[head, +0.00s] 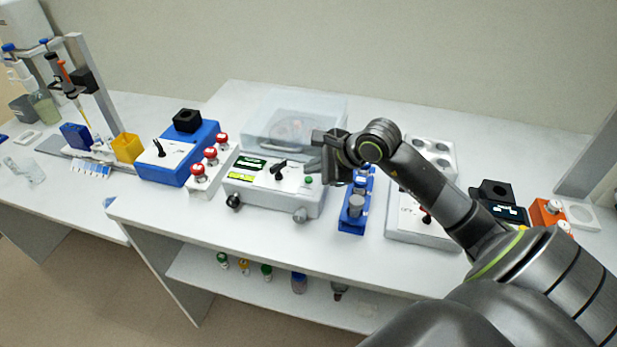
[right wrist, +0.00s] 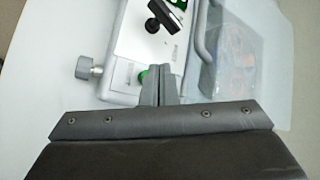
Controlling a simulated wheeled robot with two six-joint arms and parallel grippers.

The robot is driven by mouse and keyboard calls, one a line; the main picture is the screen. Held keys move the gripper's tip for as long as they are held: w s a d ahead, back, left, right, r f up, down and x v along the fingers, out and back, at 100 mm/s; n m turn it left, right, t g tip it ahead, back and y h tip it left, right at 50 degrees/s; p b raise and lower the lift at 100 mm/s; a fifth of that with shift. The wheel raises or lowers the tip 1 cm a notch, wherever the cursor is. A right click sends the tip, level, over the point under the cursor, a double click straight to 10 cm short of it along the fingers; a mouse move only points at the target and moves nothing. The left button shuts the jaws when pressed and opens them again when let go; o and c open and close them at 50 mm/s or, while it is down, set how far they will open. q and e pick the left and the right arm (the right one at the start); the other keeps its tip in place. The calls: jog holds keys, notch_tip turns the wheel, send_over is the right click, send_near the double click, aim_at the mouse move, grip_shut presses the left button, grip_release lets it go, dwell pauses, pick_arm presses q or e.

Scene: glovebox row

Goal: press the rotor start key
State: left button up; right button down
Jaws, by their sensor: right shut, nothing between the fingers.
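The rotor device (head: 262,198) is a white box with green displays, a black lever (head: 279,168) and knobs on its front. A clear lid (head: 290,115) behind the panel covers a round rotor. The green key (head: 309,181) is at the right end of the panel; I take it as the start key. My right gripper (head: 308,166) is shut and empty just above and behind this key. In the right wrist view the fingertips (right wrist: 163,69) are together, just right of the green key (right wrist: 143,77), which they partly hide. I cannot tell whether they touch it. My left gripper is not in view.
A blue rack (head: 355,205) stands right of the device. A white switch box (head: 410,228) lies under my right arm. The bench front is clear.

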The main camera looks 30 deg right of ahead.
jog(key=shift+r, duration=0.1)
notch_tip(320, 180, up, 5)
jog(key=shift+f+p, duration=0.1)
jog(key=shift+p, duration=1.15)
